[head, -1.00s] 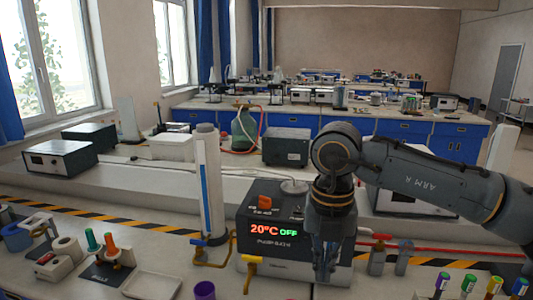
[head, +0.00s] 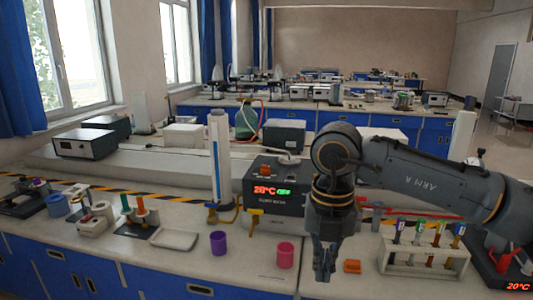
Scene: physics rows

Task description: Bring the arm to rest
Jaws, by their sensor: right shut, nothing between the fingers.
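My right arm (head: 425,175) comes in from the right in the head view, with its wrist bent down. My right gripper (head: 325,265) points down, shut and empty, over the front part of the bench (head: 150,262). It hangs in front of the dark bath unit (head: 275,213), whose display reads 20°C and OFF. A pink cup (head: 286,255) stands to its left and a small orange block (head: 352,266) lies close to its right. My left gripper is out of view.
A white rack with several capped tubes (head: 425,262) stands to the right. A purple cup (head: 218,243), a shallow white tray (head: 174,239) and a tall cylinder (head: 220,165) are to the left. A second unit with a red display (head: 515,286) sits at the right edge.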

